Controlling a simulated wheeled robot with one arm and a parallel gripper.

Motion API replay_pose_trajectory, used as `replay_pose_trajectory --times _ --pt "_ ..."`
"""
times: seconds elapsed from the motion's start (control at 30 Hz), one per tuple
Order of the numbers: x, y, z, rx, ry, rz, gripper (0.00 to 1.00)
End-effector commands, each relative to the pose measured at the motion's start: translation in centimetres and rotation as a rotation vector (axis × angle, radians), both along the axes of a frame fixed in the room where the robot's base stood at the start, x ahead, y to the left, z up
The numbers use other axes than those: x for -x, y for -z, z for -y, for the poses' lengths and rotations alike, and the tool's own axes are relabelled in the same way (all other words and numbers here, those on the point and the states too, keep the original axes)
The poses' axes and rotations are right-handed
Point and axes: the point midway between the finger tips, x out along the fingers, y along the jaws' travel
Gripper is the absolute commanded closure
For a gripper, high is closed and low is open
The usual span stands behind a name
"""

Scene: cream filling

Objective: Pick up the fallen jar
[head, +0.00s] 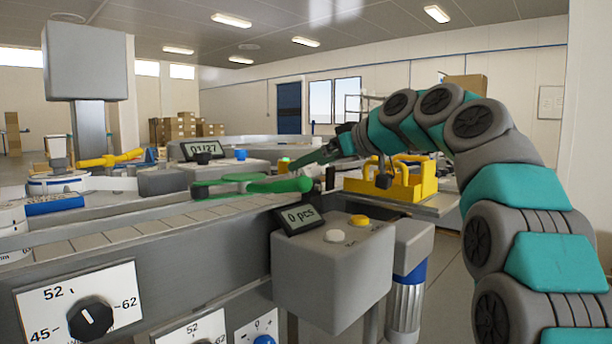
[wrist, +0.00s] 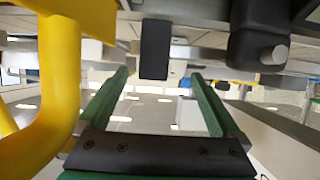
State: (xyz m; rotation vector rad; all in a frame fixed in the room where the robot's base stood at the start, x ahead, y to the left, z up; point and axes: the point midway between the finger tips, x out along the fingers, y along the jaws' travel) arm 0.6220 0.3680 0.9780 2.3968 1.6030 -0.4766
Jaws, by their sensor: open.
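I cannot make out a fallen jar in either view. My gripper (head: 300,163) is at the end of my arm, which reaches in from the right over the far side of the conveyor, beyond the green guide arms (head: 255,186). In the wrist view, the two green fingers of my gripper (wrist: 160,74) stand wide apart with nothing held between them. White rounded containers (head: 10,220) are cut off at the left edge of the head view; I cannot tell if they are jars.
A yellow rack (head: 415,180) with a dark padlock (head: 383,179) stands right of the gripper; yellow bars (wrist: 60,85) are close at left in the wrist view. A grey control box (head: 332,265) reading "0 pcs" stands in front. The conveyor (head: 130,228) belt is largely bare.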

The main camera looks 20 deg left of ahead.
Motion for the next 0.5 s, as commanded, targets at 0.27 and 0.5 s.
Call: replay_pose_trajectory --times 0.27,0.5 --pt "-1.0 1.0 -2.3 -0.001 0.002 -0.001 0.0" --pt "-1.0 1.0 -2.2 -0.001 0.002 -0.001 0.11"
